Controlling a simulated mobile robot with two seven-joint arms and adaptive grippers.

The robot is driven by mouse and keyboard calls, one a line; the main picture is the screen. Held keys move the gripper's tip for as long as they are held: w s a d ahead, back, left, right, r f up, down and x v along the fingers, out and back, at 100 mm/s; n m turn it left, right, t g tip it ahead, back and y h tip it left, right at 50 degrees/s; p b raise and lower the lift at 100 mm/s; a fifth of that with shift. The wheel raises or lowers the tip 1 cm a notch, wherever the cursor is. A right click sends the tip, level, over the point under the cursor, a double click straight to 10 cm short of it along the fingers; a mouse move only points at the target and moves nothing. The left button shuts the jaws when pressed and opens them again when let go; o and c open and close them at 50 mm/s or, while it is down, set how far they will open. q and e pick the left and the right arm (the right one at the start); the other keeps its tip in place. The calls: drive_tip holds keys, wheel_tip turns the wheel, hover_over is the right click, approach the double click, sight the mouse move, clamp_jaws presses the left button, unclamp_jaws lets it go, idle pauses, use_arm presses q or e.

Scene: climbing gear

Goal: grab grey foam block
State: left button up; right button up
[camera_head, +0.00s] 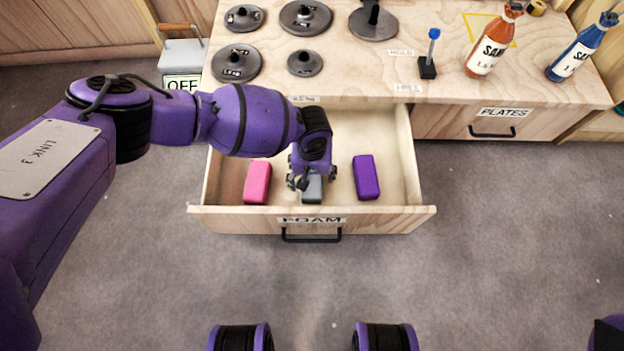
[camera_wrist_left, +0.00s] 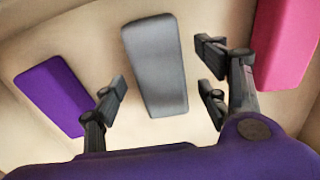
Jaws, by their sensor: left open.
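The grey foam block (camera_head: 312,192) lies in the open drawer marked FOAM (camera_head: 228,216), between the pink and purple blocks. My left gripper (camera_head: 311,182) is over it and hides part of it in the head view. In the left wrist view the grey block (camera_wrist_left: 156,65) lies between and beyond the open fingers of my left gripper (camera_wrist_left: 163,95). No finger clearly touches the block. The right gripper is not in view.
A pink block (camera_head: 257,182) and a purple block (camera_head: 366,177) lie on either side in the drawer. Weight plates (camera_head: 305,17), a red bottle (camera_head: 490,45) and a blue bottle (camera_head: 580,50) stand on the worktop above. The floor in front is clear.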

use_arm(q)
wheel_tip(320, 180, down, 2)
drive_tip(key=shift+f+b, duration=0.2)
drive_tip(key=shift+b, duration=0.3)
drive_tip(key=c, duration=1.2)
